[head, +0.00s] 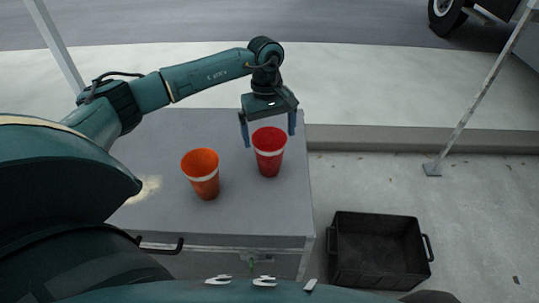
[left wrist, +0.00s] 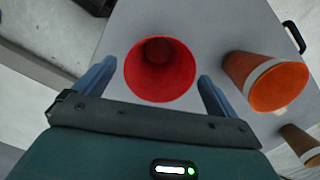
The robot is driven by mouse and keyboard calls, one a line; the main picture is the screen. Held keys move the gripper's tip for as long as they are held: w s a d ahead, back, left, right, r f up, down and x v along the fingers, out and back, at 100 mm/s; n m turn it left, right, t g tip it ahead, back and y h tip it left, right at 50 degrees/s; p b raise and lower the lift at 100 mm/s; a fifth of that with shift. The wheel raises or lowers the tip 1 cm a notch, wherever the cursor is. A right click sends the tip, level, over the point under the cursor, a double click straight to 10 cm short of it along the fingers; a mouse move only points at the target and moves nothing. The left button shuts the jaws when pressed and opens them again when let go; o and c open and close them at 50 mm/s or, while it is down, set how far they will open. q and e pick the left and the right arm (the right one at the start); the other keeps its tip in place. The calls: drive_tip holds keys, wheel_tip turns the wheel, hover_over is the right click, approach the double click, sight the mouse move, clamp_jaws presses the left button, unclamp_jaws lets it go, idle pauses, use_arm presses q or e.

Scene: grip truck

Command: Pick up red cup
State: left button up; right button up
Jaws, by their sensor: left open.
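The red cup (head: 269,155) with a white band stands upright on the grey table, near its right side in the head view. My left gripper (head: 268,132) is open above and around the top of the cup, one finger to each side. In the left wrist view the red cup (left wrist: 160,70) shows from above, its open mouth lying between the two blue fingers (left wrist: 155,82). I see a gap between each finger and the cup there. The cup is empty as far as its inside shows. My right gripper is not in view.
An orange cup (head: 203,174) with a white band stands on the table (head: 240,218), left of the red cup. A black crate (head: 345,283) is on the ground right of the table. A pole (head: 480,95) stands farther right.

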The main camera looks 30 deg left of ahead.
sight(270, 145)
use_arm(q)
wheel_tip(270, 145, down, 4)
drive_tip(key=shift+s+d+f, duration=0.1)
drive_tip(key=shift+d+f, duration=0.05)
drive_tip(key=shift+f, duration=0.1)
drive_tip(key=c, duration=1)
